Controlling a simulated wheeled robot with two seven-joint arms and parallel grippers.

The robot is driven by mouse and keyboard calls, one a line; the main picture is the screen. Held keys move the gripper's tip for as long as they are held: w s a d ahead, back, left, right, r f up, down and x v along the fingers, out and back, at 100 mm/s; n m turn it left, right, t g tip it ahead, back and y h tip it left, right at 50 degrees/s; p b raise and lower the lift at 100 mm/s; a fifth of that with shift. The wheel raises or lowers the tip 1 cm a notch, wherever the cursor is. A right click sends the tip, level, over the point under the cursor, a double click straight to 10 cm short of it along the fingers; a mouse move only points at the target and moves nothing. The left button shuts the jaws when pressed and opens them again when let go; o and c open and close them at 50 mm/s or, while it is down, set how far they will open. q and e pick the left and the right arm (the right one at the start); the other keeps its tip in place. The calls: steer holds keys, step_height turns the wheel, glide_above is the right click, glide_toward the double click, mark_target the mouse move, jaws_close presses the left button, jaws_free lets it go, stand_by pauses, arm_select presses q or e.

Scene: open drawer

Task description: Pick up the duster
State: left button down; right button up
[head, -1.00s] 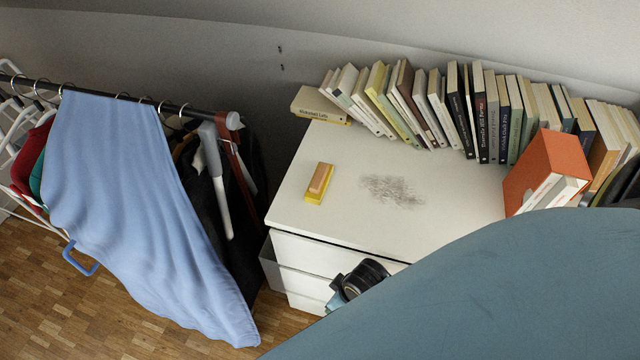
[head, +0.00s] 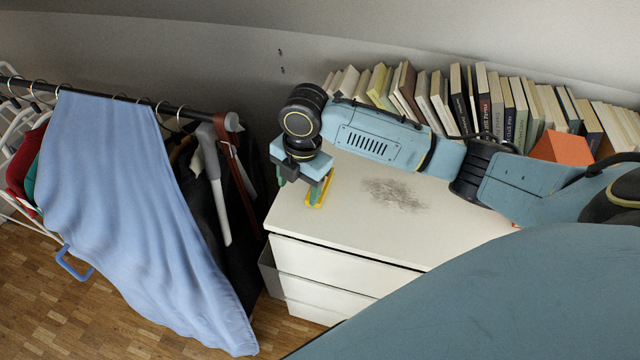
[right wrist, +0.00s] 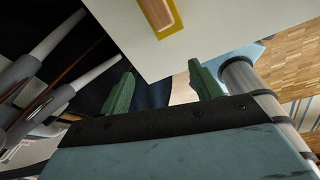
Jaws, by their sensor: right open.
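The duster, a wooden block on a yellow base, lies on the white top of the drawer unit (head: 455,228) near its left edge. In the head view only a yellow part of the duster (head: 327,186) shows, because my right gripper hides the rest. The duster also shows at the top of the right wrist view (right wrist: 160,14). My right gripper (head: 299,188) is over the left edge of the top, beside the duster. Its green fingers (right wrist: 161,76) are apart with nothing between them; the duster lies beyond them. My left gripper is not in view.
A dark smudge (head: 394,193) marks the white top. A row of books (head: 495,110) and an orange box-like book (head: 562,148) stand behind. A clothes rack with a blue cloth (head: 120,200) stands close at the left. The front of the top is clear.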

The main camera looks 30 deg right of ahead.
steer(key=w+d+r+n+h, duration=0.1)
steer(key=w+d+r+n, duration=0.25)
steer(key=d+r, duration=0.4)
steer(key=shift+m+g, duration=0.25)
steer(key=shift+g, duration=0.15)
step_height(320, 180, down, 8)
steer(key=shift+r+b, duration=0.1)
steer(key=shift+b, duration=0.7)
steer(key=shift+f, duration=0.7)
step_height(320, 180, down, 5)
steer(key=shift+s+r+b, duration=0.15)
steer(key=shift+r+b, duration=0.05)
steer(key=shift+b, duration=0.45)
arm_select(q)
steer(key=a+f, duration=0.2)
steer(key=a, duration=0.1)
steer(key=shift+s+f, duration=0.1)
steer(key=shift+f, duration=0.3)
arm_select(e)
steer(key=shift+c, duration=0.3)
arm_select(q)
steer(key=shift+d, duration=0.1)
arm_select(e)
steer(key=shift+r, duration=0.1)
steer(key=c, duration=1)
steer(key=shift+c, duration=0.2)
